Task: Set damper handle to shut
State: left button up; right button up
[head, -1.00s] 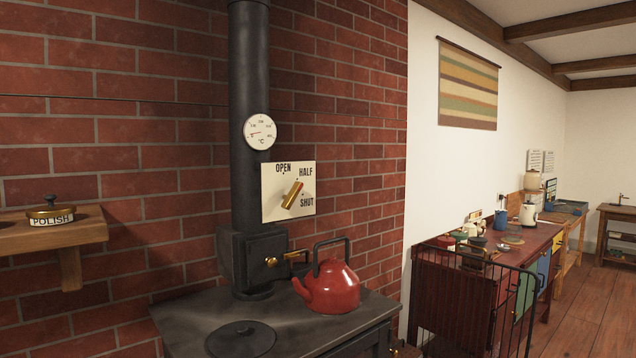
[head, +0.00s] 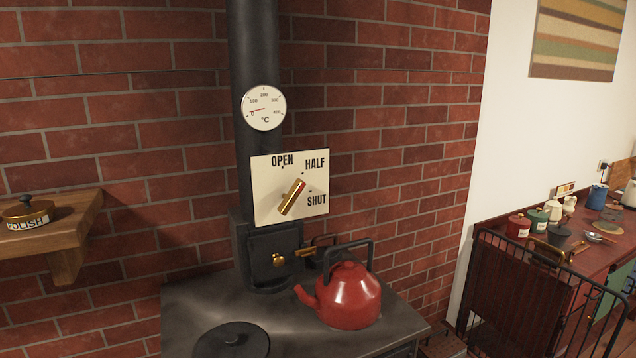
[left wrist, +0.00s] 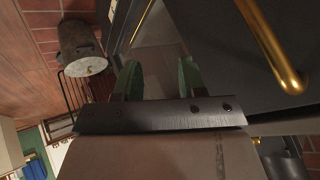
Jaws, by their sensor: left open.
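The damper handle (head: 292,197) is a short brass bar on a cream plate (head: 264,205) marked OPEN, HALF and SHUT. The plate is beside the black stovepipe in the head view. The bar is tilted, its red-marked upper end pointing up and right toward the HALF dot. The SHUT dot is lower, to its right. My left gripper (left wrist: 158,78) shows only in the left wrist view. Its two green-padded fingers are apart, with nothing between them. The handle is not in that view. My right gripper is in neither view.
A red kettle (head: 348,295) stands on the black stove top (head: 190,305), below the plate. A wooden shelf (head: 75,225) with a polish tin (head: 28,212) juts out at left. A black fireguard (head: 500,300) stands right. A brass rail (left wrist: 270,50) is close to my left gripper.

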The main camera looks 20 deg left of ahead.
pick_arm(q)
notch_tip(320, 180, up, 7)
jog(key=w+t+y+p, duration=0.1)
jog(key=w, duration=0.1)
jog(key=n+t+y+p, duration=0.1)
jog(key=t+y+p, duration=0.2)
jog(key=t+y, duration=0.55)
send_near(292, 200)
jog(key=w, duration=0.1)
jog(key=shift+t, duration=0.45)
jog(key=p+x, duration=0.2)
jog(key=x, duration=0.2)
jog(key=p+x, duration=0.2)
jog(key=x, duration=0.3)
jog(key=shift+s+a+f, duration=0.1)
jog(key=shift+a, duration=0.25)
jog(key=shift+w+a+p, duration=0.35)
jog(key=shift+w, duration=0.15)
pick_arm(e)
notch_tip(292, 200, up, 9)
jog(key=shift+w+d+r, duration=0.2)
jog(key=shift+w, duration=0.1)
pick_arm(q)
jog(key=shift+c, duration=0.4)
grip_shut()
